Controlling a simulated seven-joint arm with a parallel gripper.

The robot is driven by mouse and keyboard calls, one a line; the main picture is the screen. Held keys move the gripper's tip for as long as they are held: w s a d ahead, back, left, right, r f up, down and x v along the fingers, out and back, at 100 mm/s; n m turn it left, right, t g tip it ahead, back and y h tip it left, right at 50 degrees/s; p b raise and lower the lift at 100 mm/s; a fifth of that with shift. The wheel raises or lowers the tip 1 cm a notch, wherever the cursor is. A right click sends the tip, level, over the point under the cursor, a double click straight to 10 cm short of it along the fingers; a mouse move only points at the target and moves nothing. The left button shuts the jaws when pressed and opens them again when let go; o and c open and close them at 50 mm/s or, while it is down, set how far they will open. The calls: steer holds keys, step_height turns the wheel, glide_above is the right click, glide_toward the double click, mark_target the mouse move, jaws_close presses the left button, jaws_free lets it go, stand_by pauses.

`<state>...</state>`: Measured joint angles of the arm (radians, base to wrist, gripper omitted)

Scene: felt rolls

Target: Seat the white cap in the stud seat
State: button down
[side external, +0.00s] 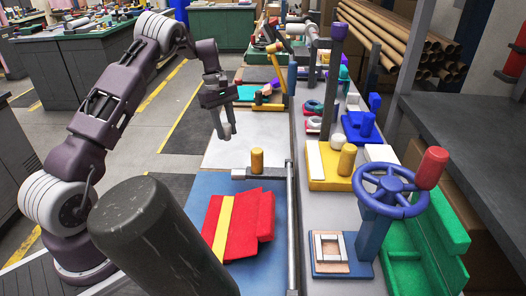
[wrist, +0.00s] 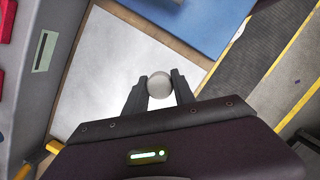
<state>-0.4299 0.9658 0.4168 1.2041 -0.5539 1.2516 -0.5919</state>
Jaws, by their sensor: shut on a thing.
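The white cap (wrist: 159,82) shows as a pale round thing between the two dark fingertips of my gripper (wrist: 160,92) in the wrist view. My gripper is shut on it. In the side view my gripper (side external: 222,122) points down and holds the pale cap (side external: 227,130) over the white board (side external: 258,150). I cannot tell whether the cap touches the board. I cannot say for certain which part is the stud seat. A wooden block with a square white frame (side external: 318,250) stands at the front right of the side view.
Red felt pieces (side external: 243,225) lie on the blue mat. A blue handwheel (side external: 390,190) and yellow block (side external: 325,178) stand beyond the rail.

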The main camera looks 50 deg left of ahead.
steer(key=d+r+m, duration=0.3)
steer(key=d, duration=0.3)
steer(key=s+d+r+m+g, duration=0.1)
steer(key=d+r+m, duration=0.2)
steer(key=d, duration=0.3)
steer(key=s+d+r+m+g+y, duration=0.1)
steer(key=d+r+m, duration=0.3)
steer(key=d, duration=0.2)
steer(key=shift+r, duration=0.15)
steer(key=s+d+r+m, duration=0.1)
steer(key=s+d+r, duration=0.1)
steer(key=d, duration=0.4)
steer(key=n+t, duration=0.3)
steer(key=n, duration=1.4)
glide_above(329, 251)
step_height(329, 251, down, 2)
steer(key=shift+h, duration=0.3)
steer(key=shift+f+t, duration=0.1)
steer(key=shift+t, duration=0.2)
steer(key=shift+f, duration=1.7)
